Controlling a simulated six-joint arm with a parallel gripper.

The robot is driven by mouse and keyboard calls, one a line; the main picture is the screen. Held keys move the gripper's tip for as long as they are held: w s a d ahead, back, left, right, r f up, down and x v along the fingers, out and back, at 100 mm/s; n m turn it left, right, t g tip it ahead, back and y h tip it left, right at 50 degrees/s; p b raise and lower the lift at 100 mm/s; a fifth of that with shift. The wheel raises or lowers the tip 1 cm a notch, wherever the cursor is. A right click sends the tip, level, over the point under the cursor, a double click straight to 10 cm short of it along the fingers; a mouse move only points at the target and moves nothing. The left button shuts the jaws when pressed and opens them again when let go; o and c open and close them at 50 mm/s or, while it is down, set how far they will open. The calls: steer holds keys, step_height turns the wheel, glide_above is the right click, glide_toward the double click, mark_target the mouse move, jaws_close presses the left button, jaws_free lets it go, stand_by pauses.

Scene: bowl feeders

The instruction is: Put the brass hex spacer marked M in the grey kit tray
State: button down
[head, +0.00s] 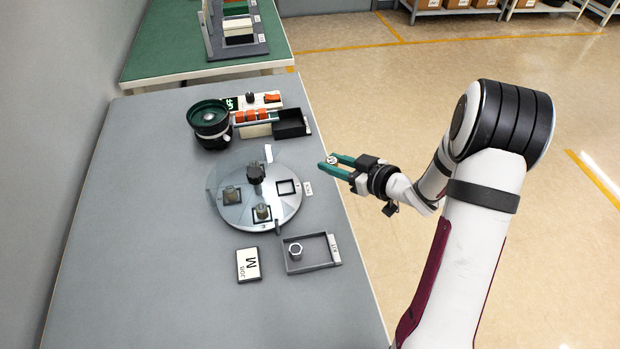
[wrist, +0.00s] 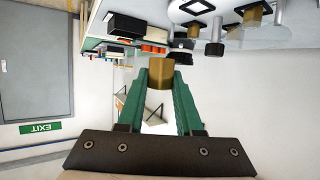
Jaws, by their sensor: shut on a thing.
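My gripper (head: 333,160) has green fingers and is shut on a brass spacer (wrist: 161,73), held past the table's right edge, right of the round dial plate. No mark on the held spacer can be read. It also shows small and pale between the fingertips in the head view (head: 332,160). The grey kit tray (head: 318,253) lies on the table's near right part, below my gripper in the picture. A silvery hex piece (head: 296,250) stands in its left part.
The dial plate (head: 275,218) has a dark central knob (head: 254,174) and square nests, some holding parts. The table's left side is clear.

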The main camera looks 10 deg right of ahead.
steer(key=s+d+f+n+g+y, duration=0.1)
steer(key=s+d+n+g+y, duration=0.1)
steer(key=s, duration=0.7)
steer(key=s+d+n+g+y, duration=0.1)
steer(key=s+d+n+y, duration=0.1)
steer(key=s, duration=0.8)
glide_above(322, 252)
steer(key=f, duration=0.6)
steer(key=shift+s+d+f, duration=0.2)
steer(key=shift+d+f, duration=0.05)
steer(key=shift+f, duration=0.1)
steer(key=shift+w+a+f, duration=0.1)
steer(key=shift+f, duration=1)
steer(key=shift+w+a+f, duration=0.1)
steer(key=shift+f, duration=1)
steer(key=c, duration=0.8)
jaws_free()
steer(key=shift+f, duration=0.1)
steer(key=shift+c, duration=0.2)
